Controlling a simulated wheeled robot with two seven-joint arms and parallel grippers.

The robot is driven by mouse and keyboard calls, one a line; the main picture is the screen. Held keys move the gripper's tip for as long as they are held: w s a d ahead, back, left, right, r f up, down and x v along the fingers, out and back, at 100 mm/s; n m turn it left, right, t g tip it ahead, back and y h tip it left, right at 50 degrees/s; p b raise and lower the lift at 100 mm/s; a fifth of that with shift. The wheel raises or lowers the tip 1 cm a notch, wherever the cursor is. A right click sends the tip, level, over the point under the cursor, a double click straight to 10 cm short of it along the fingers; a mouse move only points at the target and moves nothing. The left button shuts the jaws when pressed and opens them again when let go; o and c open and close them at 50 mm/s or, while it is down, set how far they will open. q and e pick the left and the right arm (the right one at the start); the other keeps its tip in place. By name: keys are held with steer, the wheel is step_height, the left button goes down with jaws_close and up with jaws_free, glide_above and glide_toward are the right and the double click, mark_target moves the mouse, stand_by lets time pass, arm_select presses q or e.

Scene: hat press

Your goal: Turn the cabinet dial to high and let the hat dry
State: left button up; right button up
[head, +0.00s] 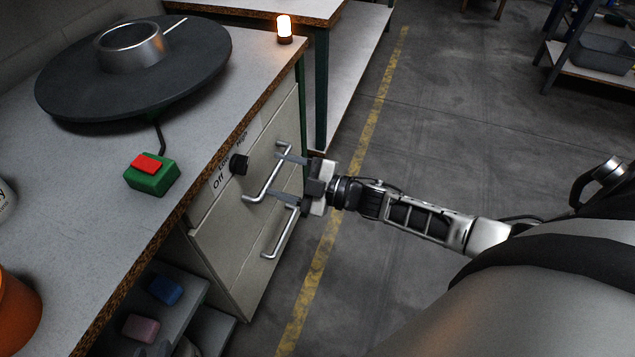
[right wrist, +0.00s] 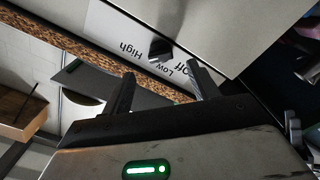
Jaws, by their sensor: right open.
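The black cabinet dial (head: 239,164) sits on the pale cabinet's front panel below the bench edge, with Off, Low and High printed around it. It also shows in the right wrist view (right wrist: 159,50), ahead of the fingers. Which label it points to is too small to tell. My right gripper (head: 280,177) is open and empty. Its fingers point at the cabinet front near the upper drawer handle, apart from the dial and to its right. In the right wrist view the two fingers (right wrist: 161,76) stand spread below the dial. No hat shows. My left gripper is not in view.
The cabinet has two bar handles, an upper one (head: 268,176) and a lower one (head: 280,233). On the bench are a black disc (head: 75,85) with a metal ring, a green box (head: 152,177) with a red button, and a lit orange lamp (head: 284,28). Floor right of the cabinet is clear.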

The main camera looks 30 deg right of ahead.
steer(key=v, duration=0.8)
steer(key=shift+s+d, duration=0.25)
steer(key=shift+s, duration=0.05)
steer(key=s+a+f+m+g+h, duration=0.3)
steer(key=s+a+m+h, duration=0.4)
steer(key=s+a+m, duration=0.5)
steer(key=shift+f+m+g+h, duration=0.3)
steer(key=shift+m+h, duration=0.1)
steer(key=shift+m, duration=0.7)
stand_by(4.6)
